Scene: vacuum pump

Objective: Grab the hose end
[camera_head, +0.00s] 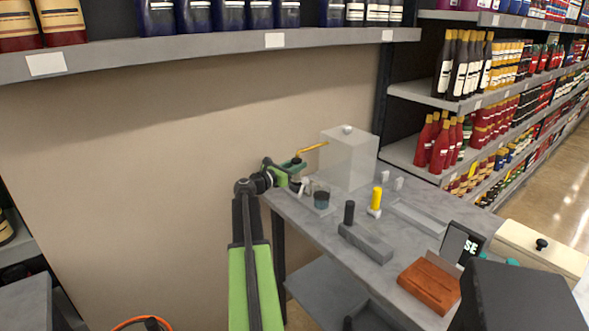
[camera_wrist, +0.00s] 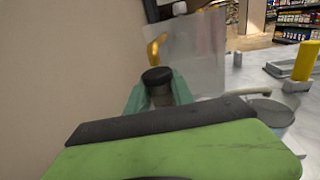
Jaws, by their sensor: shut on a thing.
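My gripper (camera_head: 293,167) is at the far left corner of the table. In the wrist view its two teal fingers (camera_wrist: 158,97) stand on either side of a dark, round-topped piece, which looks like the hose end (camera_wrist: 157,76), and are shut on it. A short yellow hose (camera_head: 313,147) runs from by that piece towards a translucent box (camera_head: 348,160). The yellow hose also shows in the wrist view (camera_wrist: 154,47), just behind the dark piece. My green and black gripper body covers the lower part of the wrist view, so what is below the fingers is hidden.
On the grey table (camera_head: 285,207) stand a small dark-topped jar (camera_head: 321,199), a yellow post (camera_head: 376,200), a black knob on a grey block (camera_head: 349,213) and a brown block (camera_head: 429,287). A beige wall is close on the left. Stocked shelves (camera_head: 425,160) stand behind.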

